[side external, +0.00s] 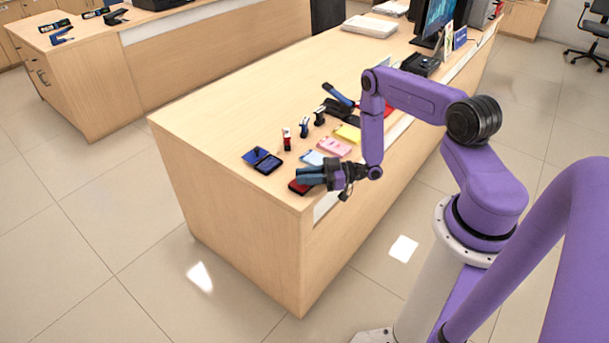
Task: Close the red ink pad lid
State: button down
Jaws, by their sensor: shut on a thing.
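The red ink pad (299,187) lies near the front corner of the wooden counter. Only its red and dark left part shows; my gripper covers the rest. My gripper (301,176) is low over the pad, its dark blue fingers pointing left. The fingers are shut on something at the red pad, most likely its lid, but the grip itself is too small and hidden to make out. I cannot tell the lid's angle. An open blue ink pad (266,165) lies just beyond, to the left.
A red stamp (287,139) and dark stamps (304,127) stand behind the pads. Light blue (312,157), pink (334,147) and yellow (348,133) pads of paper lie close behind my gripper. A blue-handled stapler (338,96) is farther back. The counter's left part is clear.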

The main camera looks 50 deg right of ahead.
jog(key=shift+s, duration=0.25)
jog(key=c, duration=1.1)
grip_release()
jog(key=shift+d, duration=0.1)
jog(key=v, duration=1.7)
jog(key=shift+d, duration=0.1)
